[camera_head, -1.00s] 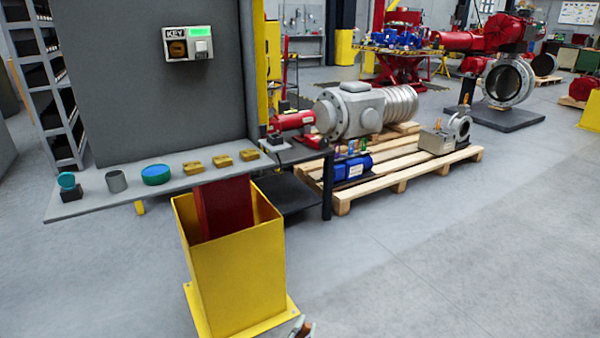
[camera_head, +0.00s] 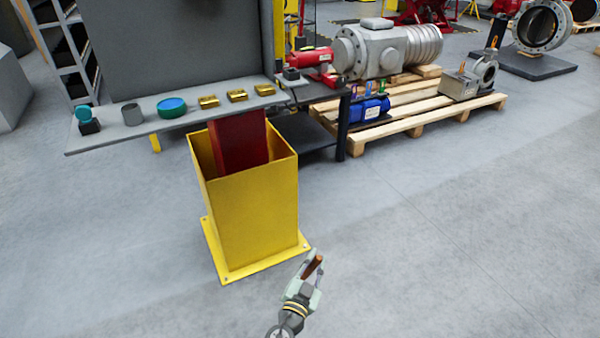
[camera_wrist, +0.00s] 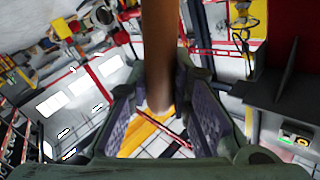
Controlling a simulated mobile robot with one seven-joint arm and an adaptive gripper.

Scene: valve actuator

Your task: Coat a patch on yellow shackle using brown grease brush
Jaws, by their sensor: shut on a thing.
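My gripper (camera_head: 313,271) is low in the head view, in front of the yellow stand and well apart from the shelf. It is shut on the brown grease brush (camera_head: 315,264). In the wrist view the brush's brown shaft (camera_wrist: 158,45) runs between the two finger pads; its bristles cannot be made out. Three small gold-yellow pieces (camera_head: 237,95) lie in a row on the grey shelf (camera_head: 140,133). I cannot tell whether any of them is the yellow shackle.
The yellow box-shaped stand (camera_head: 252,220) with a red post (camera_head: 238,146) is below the shelf. A pallet (camera_head: 410,118) is at the back right. Floor at right is clear.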

